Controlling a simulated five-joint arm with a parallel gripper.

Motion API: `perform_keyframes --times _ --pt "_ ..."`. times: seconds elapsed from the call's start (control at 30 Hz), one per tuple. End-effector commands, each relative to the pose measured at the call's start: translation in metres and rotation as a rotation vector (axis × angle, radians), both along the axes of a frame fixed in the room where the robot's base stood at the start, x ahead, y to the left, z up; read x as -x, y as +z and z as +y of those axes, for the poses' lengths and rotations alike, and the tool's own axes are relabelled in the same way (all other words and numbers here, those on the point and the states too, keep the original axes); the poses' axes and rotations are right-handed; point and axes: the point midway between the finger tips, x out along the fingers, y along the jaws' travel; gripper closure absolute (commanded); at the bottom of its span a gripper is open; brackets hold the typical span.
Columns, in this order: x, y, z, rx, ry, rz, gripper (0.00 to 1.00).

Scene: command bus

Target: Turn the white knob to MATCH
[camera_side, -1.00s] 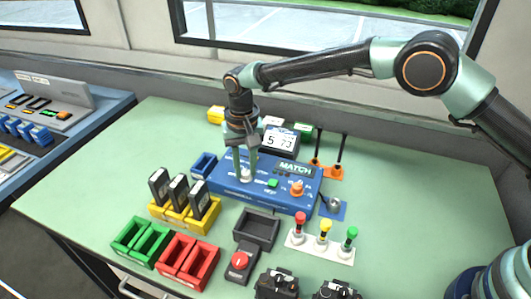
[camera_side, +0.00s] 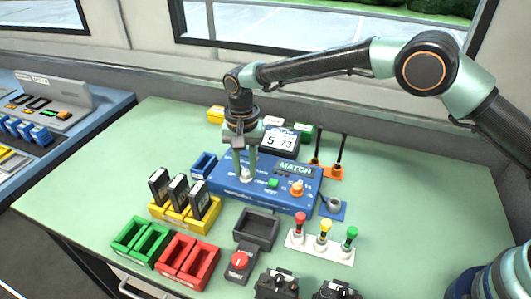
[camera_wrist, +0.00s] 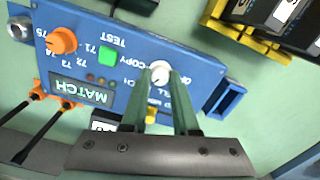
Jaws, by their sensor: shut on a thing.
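The white knob (camera_wrist: 160,72) sits on top of the blue control box (camera_wrist: 200,60), among printed labels partly hidden by my fingers. It also shows small in the side view (camera_side: 246,177). My gripper (camera_wrist: 160,78) points down with its two green fingers shut on the knob, one on each side. In the side view my gripper (camera_side: 246,173) is above the left part of the box. The box's display (camera_side: 296,169) reads MATCH in green letters. I cannot tell exactly which label the knob's pointer faces.
An orange knob (camera_side: 297,188) and a green button (camera_side: 273,183) share the box. A number screen (camera_side: 280,140) stands behind it. Yellow holders (camera_side: 180,216) with black modules stand at its left front. Red, yellow and green levers (camera_side: 323,226) stand at the right front. The table's left side is clear.

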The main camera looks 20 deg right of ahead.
Motion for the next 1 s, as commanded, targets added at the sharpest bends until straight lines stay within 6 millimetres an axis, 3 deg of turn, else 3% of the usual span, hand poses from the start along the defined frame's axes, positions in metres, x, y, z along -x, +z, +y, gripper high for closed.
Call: perform_keyframes --times 0.1,0.13,0.2,0.63,1.0 --pt "-0.001 0.002 0.000 0.000 0.000 -0.001 1.00" --pt "-0.001 0.002 0.000 0.000 0.000 -0.001 0.61" --pt "-0.001 0.002 0.000 0.000 0.001 -0.001 0.42" --pt "-0.001 0.010 0.000 -0.001 0.001 -0.002 0.42" --pt "-0.001 0.080 0.000 -0.002 0.001 -0.004 0.42"
